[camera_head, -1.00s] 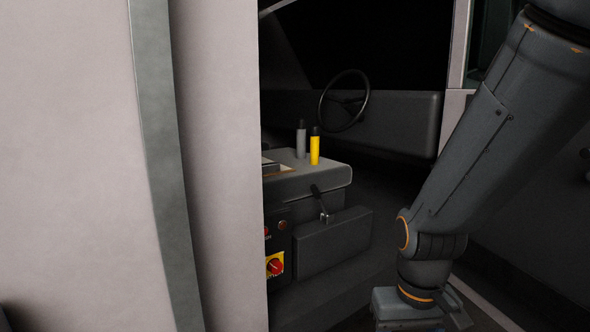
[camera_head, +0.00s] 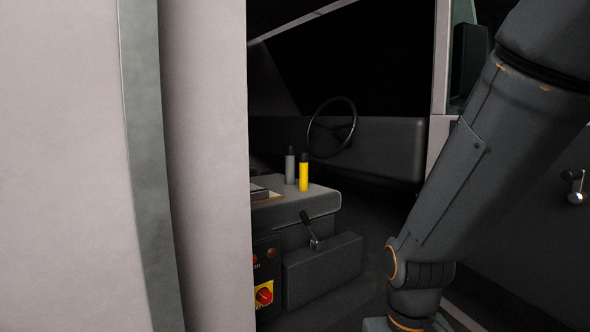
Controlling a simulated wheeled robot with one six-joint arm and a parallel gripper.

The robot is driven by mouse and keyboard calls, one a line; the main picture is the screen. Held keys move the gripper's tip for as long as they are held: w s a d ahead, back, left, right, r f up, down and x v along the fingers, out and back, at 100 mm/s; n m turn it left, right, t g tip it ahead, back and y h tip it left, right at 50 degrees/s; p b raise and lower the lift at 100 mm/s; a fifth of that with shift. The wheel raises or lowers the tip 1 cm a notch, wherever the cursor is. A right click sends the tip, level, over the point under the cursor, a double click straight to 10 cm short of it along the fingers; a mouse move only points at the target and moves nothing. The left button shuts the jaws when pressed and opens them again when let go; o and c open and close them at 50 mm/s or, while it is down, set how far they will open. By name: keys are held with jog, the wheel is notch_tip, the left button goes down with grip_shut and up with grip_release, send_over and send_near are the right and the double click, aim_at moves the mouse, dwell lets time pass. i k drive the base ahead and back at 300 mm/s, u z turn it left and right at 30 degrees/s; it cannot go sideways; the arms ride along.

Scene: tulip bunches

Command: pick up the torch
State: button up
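Two small upright cylinders stand side by side on the top of a grey console, either of which could be the torch. One is yellow with a dark top (camera_head: 304,175), and the other is grey with a dark top (camera_head: 290,167), just left of it. I cannot tell for certain which is the torch. My arm comes down on the right side of the view, apart from the console. Its wrist runs off the bottom edge, so my gripper's fingers are out of sight.
A pale wall with a grey-green strip (camera_head: 150,170) fills the left and hides part of the console (camera_head: 318,204). The console has a lever (camera_head: 309,228) and a red knob on yellow (camera_head: 264,294). A steering wheel (camera_head: 333,127) is behind. A handle (camera_head: 574,186) is at right.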

aim_at(304, 157)
jog(key=z, duration=0.55)
jog(key=i, duration=1.15)
jog(key=u, duration=0.45)
jog(key=i, duration=0.7)
jog(key=u, duration=0.55)
